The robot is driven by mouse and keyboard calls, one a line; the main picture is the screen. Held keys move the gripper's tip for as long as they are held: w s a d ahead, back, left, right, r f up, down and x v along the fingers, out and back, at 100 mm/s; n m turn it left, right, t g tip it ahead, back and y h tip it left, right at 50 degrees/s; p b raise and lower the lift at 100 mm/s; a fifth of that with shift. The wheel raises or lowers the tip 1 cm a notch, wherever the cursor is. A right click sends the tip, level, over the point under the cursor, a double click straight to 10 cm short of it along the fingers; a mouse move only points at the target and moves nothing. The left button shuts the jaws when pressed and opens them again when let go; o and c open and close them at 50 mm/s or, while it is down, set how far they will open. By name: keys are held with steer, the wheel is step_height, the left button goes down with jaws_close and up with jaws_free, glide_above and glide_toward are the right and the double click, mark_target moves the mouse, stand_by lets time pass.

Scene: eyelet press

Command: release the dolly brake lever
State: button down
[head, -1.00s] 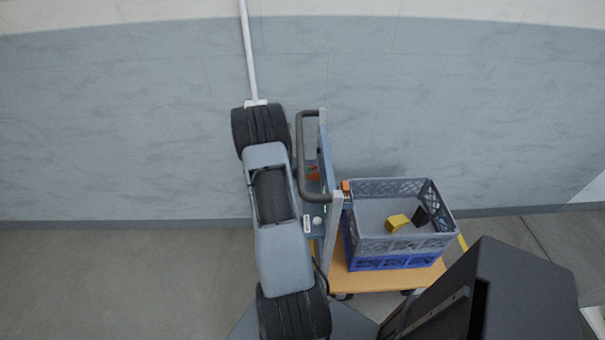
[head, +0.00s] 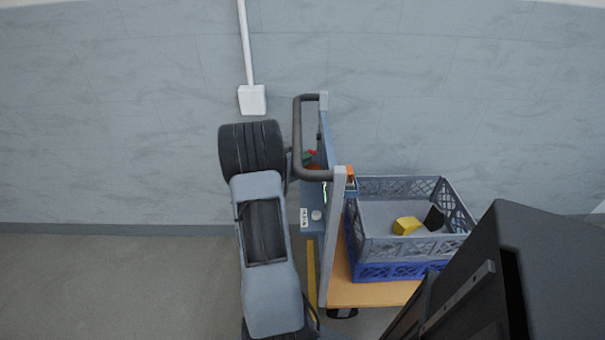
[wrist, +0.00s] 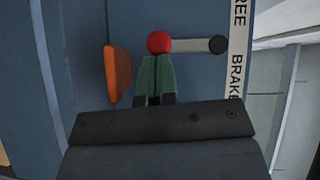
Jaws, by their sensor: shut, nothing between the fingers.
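The brake lever (wrist: 195,45) is a grey bar on the dolly's blue panel (wrist: 205,78) in the wrist view. It lies about level, with a red ball knob (wrist: 159,42) at its left end and a black pivot (wrist: 217,45) at its right. My gripper (wrist: 156,72) has green fingers, closed together and empty. Their tips are right below the red knob in the picture; I cannot tell whether they touch it. In the head view the red knob (head: 312,152) shows small beside the dolly handle (head: 298,140), and my arm hides part of that panel.
A label strip (wrist: 238,55) reading "REE" above and "BRAKE" below runs right of the lever. An orange piece (wrist: 117,73) sticks out left of it. A grey and blue crate (head: 385,272) with a yellow block (head: 407,226) stands on the dolly deck (head: 375,294). A wall (head: 420,90) is behind.

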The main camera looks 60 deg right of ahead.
steer(key=shift+w+d+f+m+b, duration=0.1)
steer(key=shift+d+f+m+b, duration=0.2)
steer(key=shift+b, duration=0.55)
steer(key=shift+w+r+h+b, duration=0.15)
steer(key=shift+h+b, duration=0.25)
steer(key=shift+b, duration=0.2)
steer(key=shift+a, duration=0.45)
steer(key=a, duration=0.2)
steer(key=s+a+b, duration=0.1)
steer(key=a, duration=0.1)
steer(key=shift+a+r, duration=0.1)
steer(key=shift+r, duration=0.15)
steer(key=v, duration=0.8)
steer(key=shift+w+a+p, duration=0.2)
steer(key=shift+p, duration=0.1)
